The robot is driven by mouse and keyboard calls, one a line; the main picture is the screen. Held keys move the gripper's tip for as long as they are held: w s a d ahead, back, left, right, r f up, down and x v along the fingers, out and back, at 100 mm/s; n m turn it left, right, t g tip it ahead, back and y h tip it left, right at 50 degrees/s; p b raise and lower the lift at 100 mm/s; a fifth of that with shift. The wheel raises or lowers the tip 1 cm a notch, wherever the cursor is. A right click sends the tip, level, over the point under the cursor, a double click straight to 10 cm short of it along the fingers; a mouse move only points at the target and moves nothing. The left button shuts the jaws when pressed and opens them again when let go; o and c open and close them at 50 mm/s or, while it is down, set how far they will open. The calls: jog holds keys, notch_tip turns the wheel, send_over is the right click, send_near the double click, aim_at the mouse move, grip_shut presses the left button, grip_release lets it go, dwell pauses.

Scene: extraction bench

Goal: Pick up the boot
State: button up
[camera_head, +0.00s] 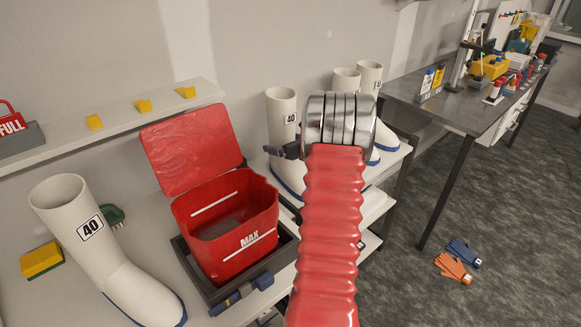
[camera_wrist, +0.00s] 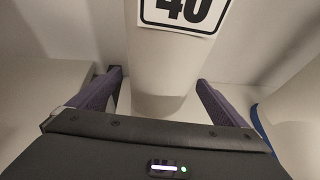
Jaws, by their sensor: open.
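A tall white boot (camera_head: 281,104) with a black-framed 40 label and a blue sole stands upright on the bench at the wall, partly hidden behind my arm. In the wrist view, a white boot shaft (camera_wrist: 163,62) with a 40 label rises between the two dark fingers of my gripper (camera_wrist: 158,88). The fingers are spread to either side of it, and gaps show between them and the boot. In the head view only a dark part of my gripper (camera_head: 284,151) shows. Another white boot (camera_head: 70,206) labelled 40 stands at the front left.
More white boots (camera_head: 370,76) stand to the right; one with a blue sole (camera_wrist: 290,130) is close beside my gripper. An open red MAX bin (camera_head: 221,208) sits in a dark tray. A yellow sponge (camera_head: 41,260) lies left. Gloves (camera_head: 455,266) lie on the floor.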

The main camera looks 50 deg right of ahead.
aim_at(284, 118)
jog(key=c, duration=2.1)
jog(key=shift+r, duration=0.1)
jog(key=shift+c, duration=0.4)
jog(key=shift+r, duration=0.15)
notch_tip(284, 118, up, 10)
jog(key=shift+f, duration=0.1)
